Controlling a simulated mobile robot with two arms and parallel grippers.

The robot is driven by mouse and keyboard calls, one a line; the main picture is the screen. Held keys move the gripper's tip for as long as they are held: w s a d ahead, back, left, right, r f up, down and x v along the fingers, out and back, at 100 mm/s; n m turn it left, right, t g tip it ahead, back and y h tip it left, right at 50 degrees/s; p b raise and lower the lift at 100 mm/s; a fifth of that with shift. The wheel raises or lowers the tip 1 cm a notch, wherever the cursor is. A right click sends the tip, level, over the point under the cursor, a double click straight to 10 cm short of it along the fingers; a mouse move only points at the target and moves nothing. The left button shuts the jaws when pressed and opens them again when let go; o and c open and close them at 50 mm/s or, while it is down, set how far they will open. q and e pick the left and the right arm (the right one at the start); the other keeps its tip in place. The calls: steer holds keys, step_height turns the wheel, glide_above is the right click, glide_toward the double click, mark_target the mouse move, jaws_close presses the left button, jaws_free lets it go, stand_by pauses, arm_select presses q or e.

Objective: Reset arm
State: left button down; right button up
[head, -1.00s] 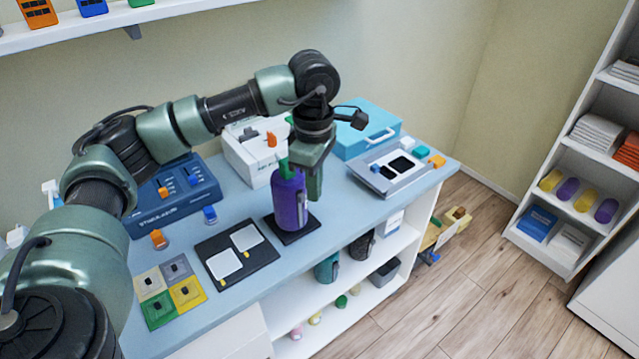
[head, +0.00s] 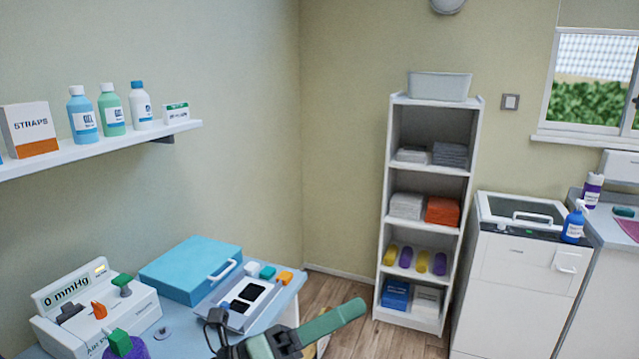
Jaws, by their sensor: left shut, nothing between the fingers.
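My left gripper (head: 350,310) shows at the bottom middle, its green fingers together and pointing right and slightly up. It is shut with nothing in it. It is in front of the blue table's right end, apart from the purple bottle. The purple bottle (head: 128,350) with its green top is cut off by the lower left edge of the picture. Most of my left arm is out of the picture. My right gripper does not show.
The table holds a pressure unit (head: 110,310), a closed blue case (head: 190,268) and a grey tray (head: 230,318) with two black pads. A wall shelf (head: 100,150) carries bottles and boxes. A white shelving unit (head: 395,150) and a white cabinet (head: 500,300) stand beyond open floor.

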arm_select(q)
steer(key=w+a+f+n+t+y, duration=0.3)
steer(key=a+n+t+y, duration=0.35)
steer(key=n, duration=0.55)
steer(key=w+a+f+n+t+y, duration=0.35)
steer(key=a+n+t+y, duration=0.3)
steer(key=n, duration=0.45)
steer(key=s+a+f+n+g+y, duration=0.2)
steer(key=a+f+n+g+y, duration=0.2)
steer(key=a+f+n+y, duration=0.45)
steer(key=s+a+f+n+g+h, duration=0.1)
steer(key=s+f+n+g, duration=0.2)
steer(key=s+f+g, duration=0.6)
steer(key=s+a+f+n+g, duration=0.2)
steer(key=s+f+n+g, duration=0.1)
steer(key=s+f, duration=1.1)
steer(key=s+f+g, duration=0.2)
steer(key=s+f, duration=0.1)
steer(key=f, duration=2.2)
steer(key=s+a+f+g, duration=0.1)
steer(key=s+a+f, duration=0.1)
steer(key=s+f, duration=1.3)
steer(key=shift+s+a+f, duration=0.25)
steer(key=shift+s+f, duration=0.1)
steer(key=shift+s, duration=0.65)
